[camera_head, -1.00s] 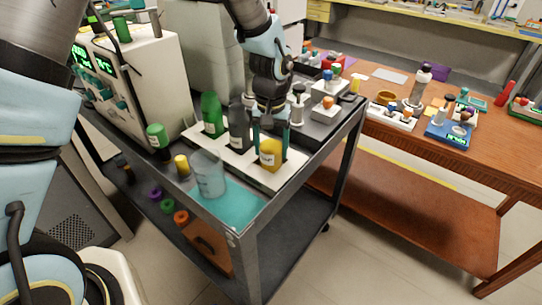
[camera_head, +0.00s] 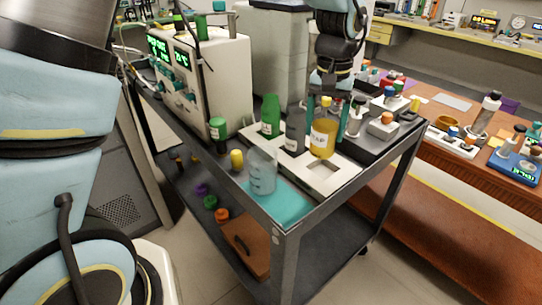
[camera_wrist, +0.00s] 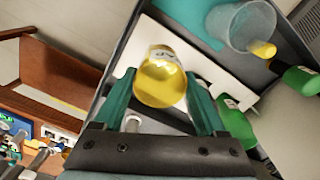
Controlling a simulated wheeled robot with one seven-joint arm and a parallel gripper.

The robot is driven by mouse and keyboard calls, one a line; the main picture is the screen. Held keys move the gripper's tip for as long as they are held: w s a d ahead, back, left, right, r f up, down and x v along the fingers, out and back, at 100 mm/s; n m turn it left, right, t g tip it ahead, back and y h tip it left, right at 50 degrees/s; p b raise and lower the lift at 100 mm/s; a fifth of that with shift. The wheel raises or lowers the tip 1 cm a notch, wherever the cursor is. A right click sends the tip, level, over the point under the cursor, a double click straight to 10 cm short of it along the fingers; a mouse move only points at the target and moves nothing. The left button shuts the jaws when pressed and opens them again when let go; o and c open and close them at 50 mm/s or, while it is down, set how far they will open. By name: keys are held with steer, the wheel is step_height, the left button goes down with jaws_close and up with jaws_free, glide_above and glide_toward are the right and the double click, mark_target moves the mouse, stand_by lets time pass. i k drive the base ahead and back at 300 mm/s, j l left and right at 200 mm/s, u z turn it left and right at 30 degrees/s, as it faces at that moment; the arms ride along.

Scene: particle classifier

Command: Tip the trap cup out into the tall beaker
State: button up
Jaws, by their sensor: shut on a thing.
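My gripper (camera_head: 327,103) is shut on the trap cup (camera_head: 322,140), a clear vessel of yellow liquid with a white label. It is upright, above the white tray (camera_head: 324,177), where a square recess shows empty below it. In the wrist view the cup (camera_wrist: 161,84) sits between my teal fingers, seen from above. The tall beaker (camera_head: 262,172) is clear, stands upright on the teal mat (camera_head: 292,205) at the cart's front corner, and lies left of the cup. It also shows in the wrist view (camera_wrist: 240,27), at top right, and looks empty.
A green bottle (camera_head: 270,117) and a grey bottle (camera_head: 295,130) stand on the tray between cup and instrument. A green-capped bottle (camera_head: 218,132) and a yellow-capped vial (camera_head: 237,160) stand near the beaker. A cream instrument (camera_head: 205,80) borders the left.

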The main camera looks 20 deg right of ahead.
mark_target(263, 159)
steer(key=k+j, duration=0.15)
steer(key=j, duration=0.2)
steer(key=k+j, duration=0.15)
steer(key=j, duration=0.25)
steer(key=k+j, duration=0.2)
steer(key=j, duration=0.15)
